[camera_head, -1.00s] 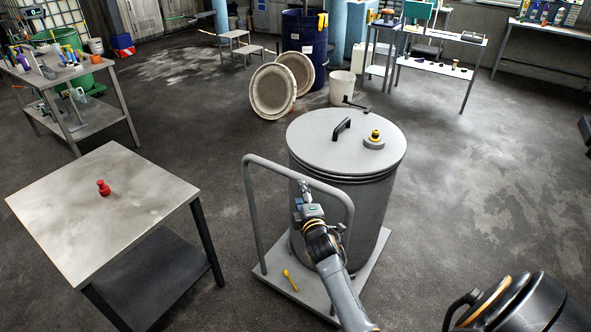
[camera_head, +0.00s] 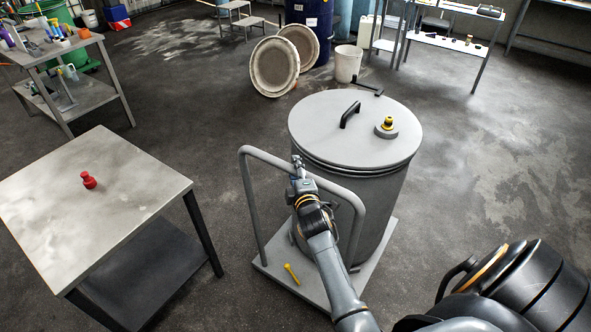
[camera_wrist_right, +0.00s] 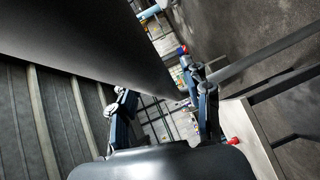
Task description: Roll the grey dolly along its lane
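The grey dolly (camera_head: 282,292) stands on the floor in front of me, with a tubular push handle (camera_head: 251,205) rising at its near side. A large grey lidded drum (camera_head: 335,118) stands on its deck. A yellow lever-like part (camera_head: 291,273) sits at the deck's near left. My right gripper (camera_head: 297,163) is at the handle's top bar, its fingertips reaching just past it. In the right wrist view its two fingers (camera_wrist_right: 160,108) stand apart; whether they touch the bar I cannot tell. My left gripper is out of view. No lane marking shows.
A table (camera_head: 60,220) with a red knob-like object (camera_head: 88,180) stands to the left of the dolly. Two round lids (camera_head: 274,68) and a white bucket (camera_head: 348,64) stand behind the drum. The floor (camera_head: 490,170) right of the dolly is clear.

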